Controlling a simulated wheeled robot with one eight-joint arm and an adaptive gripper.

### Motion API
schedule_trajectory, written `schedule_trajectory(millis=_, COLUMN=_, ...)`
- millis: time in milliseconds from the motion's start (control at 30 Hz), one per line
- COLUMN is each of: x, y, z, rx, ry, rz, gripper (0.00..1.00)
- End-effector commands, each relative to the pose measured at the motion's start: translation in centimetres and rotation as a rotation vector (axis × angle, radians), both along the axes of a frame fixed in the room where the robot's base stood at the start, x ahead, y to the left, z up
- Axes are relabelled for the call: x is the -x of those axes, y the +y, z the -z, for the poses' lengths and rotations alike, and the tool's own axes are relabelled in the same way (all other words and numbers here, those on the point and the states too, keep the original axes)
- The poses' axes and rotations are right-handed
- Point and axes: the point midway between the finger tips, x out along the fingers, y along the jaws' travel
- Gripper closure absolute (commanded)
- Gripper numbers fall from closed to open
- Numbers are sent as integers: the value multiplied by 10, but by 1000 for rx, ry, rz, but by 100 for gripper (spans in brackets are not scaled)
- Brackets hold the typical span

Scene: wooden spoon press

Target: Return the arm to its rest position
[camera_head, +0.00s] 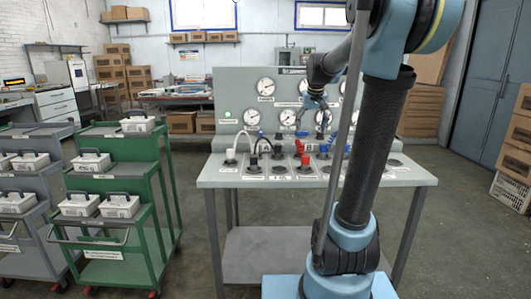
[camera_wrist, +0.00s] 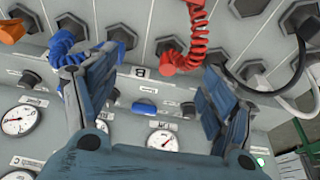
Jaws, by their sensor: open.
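My gripper (camera_head: 316,106) is in front of the gauge panel (camera_head: 228,92), above the bench (camera_head: 222,178) in the head view. In the wrist view my gripper (camera_wrist: 158,78) has its two blue fingers spread well apart, with nothing held between them. A red coiled cord (camera_wrist: 197,35) lies beyond the gap, and its red end sits near the fingertips. A blue coiled cord (camera_wrist: 62,45) is beside the left finger. My arm rises from the front of the bench and hides part of the right side.
Round gauges (camera_head: 265,86) cover the panel. White, black, red and blue cords stand on the bench top, the red one (camera_head: 304,155) near the middle. A green cart (camera_head: 160,205) with pale boxes stands at left. Floor between cart and bench is clear.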

Motion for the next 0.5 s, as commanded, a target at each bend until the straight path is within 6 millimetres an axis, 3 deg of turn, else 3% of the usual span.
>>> schedule_trajectory(millis=100, x=44, y=0, z=14, rx=1, ry=14, rz=-3, gripper=23)
schedule_trajectory(millis=500, x=175, y=0, z=78, rx=2, ry=62, rz=-13, gripper=23)
